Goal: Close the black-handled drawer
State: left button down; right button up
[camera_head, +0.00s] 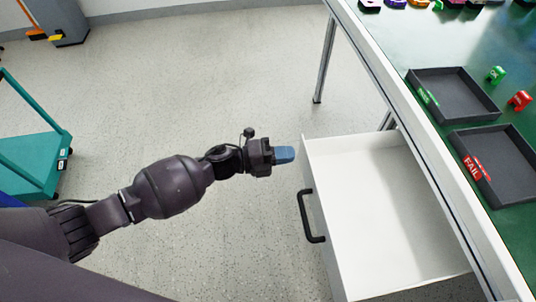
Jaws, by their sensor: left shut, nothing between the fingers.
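The white drawer (385,205) under the green-topped table stands pulled out, and its inside is empty where I can see it. Its black handle (307,216) is on the drawer front, which faces left. My left gripper (285,155) has blue fingertips and is shut with nothing in it. It is just left of the upper end of the drawer front, above and left of the handle in the picture. A small gap shows between the fingertips and the drawer front. My right gripper is out of view.
The table (395,95) holds two dark trays, one with a green label (455,92) and one marked FAIL (495,165). Small green and red parts (518,100) lie beside them. A teal cart (35,155) stands at the left. The floor between is clear.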

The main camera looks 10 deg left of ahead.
pick_arm(q)
jog(key=shift+x, duration=0.95)
jog(key=shift+w+d+f, duration=0.1)
jog(key=shift+w+d, duration=0.05)
jog(key=shift+d, duration=0.2)
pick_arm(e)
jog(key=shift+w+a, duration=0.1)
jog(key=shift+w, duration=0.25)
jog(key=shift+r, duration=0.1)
pick_arm(q)
jog(key=shift+d, duration=0.1)
